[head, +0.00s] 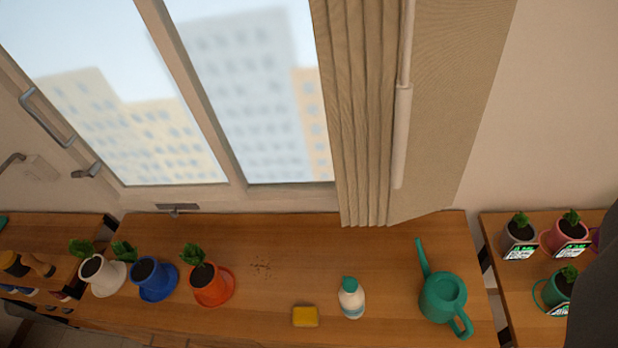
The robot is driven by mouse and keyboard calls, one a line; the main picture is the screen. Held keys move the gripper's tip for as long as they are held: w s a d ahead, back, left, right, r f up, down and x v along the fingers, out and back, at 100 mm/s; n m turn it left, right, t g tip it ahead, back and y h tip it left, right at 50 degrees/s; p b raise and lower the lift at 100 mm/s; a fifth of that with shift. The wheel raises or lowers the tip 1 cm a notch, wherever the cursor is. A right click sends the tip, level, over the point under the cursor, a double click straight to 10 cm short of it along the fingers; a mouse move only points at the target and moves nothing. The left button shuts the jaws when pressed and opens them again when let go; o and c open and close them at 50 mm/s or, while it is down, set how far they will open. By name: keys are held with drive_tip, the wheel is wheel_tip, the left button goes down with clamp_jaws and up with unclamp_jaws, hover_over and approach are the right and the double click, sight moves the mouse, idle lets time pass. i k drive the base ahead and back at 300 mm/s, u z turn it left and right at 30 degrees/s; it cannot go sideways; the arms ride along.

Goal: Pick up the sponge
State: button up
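A yellow sponge (305,316) lies flat near the front edge of the wooden table (330,262), left of a white bottle. Nothing covers the sponge. My gripper's fingers do not show in the head view. A dark shape cuts across the lower right edge of the picture, and I cannot tell what it is.
A white bottle with a teal cap (351,298) stands close right of the sponge. A green watering can (442,297) is farther right. Dark crumbs (263,268) lie behind the sponge.

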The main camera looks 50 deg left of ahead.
sight(303, 315)
drive_tip(key=u, duration=0.05)
drive_tip(key=k, duration=0.85)
drive_tip(key=u, duration=0.65)
